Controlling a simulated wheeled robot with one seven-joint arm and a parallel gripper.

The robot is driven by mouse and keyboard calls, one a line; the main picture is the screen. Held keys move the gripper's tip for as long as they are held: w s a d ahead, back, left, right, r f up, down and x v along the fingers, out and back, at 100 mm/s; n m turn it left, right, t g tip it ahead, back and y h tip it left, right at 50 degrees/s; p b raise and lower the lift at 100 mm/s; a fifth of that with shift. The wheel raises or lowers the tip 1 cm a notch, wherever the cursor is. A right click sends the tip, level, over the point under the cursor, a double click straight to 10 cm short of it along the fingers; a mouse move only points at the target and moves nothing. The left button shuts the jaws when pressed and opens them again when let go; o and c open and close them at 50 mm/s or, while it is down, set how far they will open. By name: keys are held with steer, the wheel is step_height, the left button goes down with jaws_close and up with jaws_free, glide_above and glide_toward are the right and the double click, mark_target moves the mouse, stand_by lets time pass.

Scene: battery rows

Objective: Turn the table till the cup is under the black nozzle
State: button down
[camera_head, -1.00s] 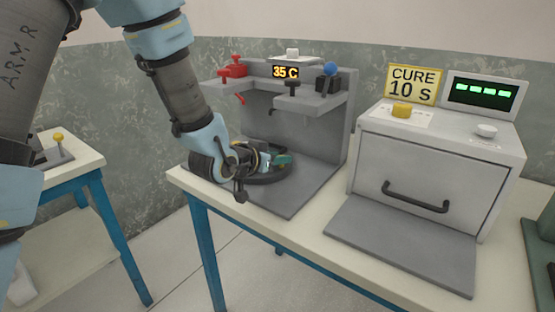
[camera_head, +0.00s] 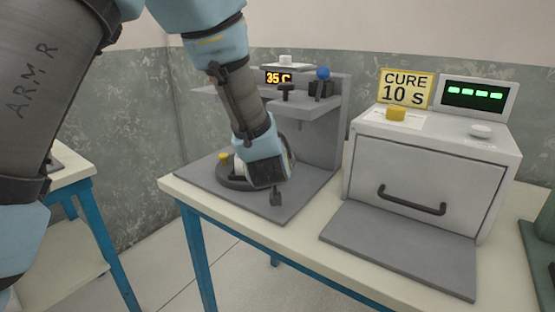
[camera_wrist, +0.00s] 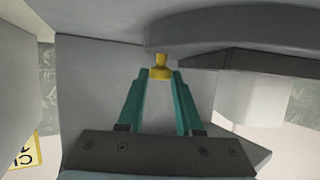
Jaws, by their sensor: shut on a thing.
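The dark round table (camera_head: 235,184) sits on the grey base of the dosing stand and is partly covered by my wrist. My gripper (camera_wrist: 160,76) has its green fingers shut on a yellow knob (camera_wrist: 160,67) at the table's edge in the wrist view. In the head view my wrist hides the fingers. A pale, cup-like shape (camera_wrist: 252,95) shows beside the knob in the wrist view; I cannot tell surely that it is the cup. A black knob (camera_head: 286,90) is on the stand's shelf; the black nozzle beneath it is not clearly seen.
A blue knob (camera_head: 323,74) is on the shelf to the right, and a 35 C display (camera_head: 278,78) is behind. A small yellow piece (camera_head: 224,156) shows left of my wrist. A grey cure oven (camera_head: 430,165) stands to the right.

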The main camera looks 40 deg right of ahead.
steer(key=shift+w+d+r+n+t+y+p, duration=0.1)
steer(key=shift+w+d+n+t+y+p, duration=0.3)
steer(key=shift+n+t+y+p, duration=0.35)
steer(key=shift+w+d+r+n+t+y+p, duration=0.1)
steer(key=shift+w+d+n+t+y+p, duration=0.15)
steer(key=shift+d+n+t+y+p, duration=0.55)
steer(key=shift+w+d+f+n+t+y+p, duration=0.15)
steer(key=shift+w+n+y+p, duration=0.35)
steer(key=shift+n+y+p, duration=0.5)
steer(key=shift+w+d+r+n+t+y+p, duration=0.15)
steer(key=shift+w+n+y+p, duration=0.35)
steer(key=shift+p, duration=0.8)
steer(key=shift+f, duration=0.15)
steer(key=c, duration=0.6)
jaws_free()
steer(key=b+v, duration=0.1)
steer(key=v, duration=0.9)
steer(key=shift+s+b, duration=0.3)
steer(key=shift+s, duration=0.1)
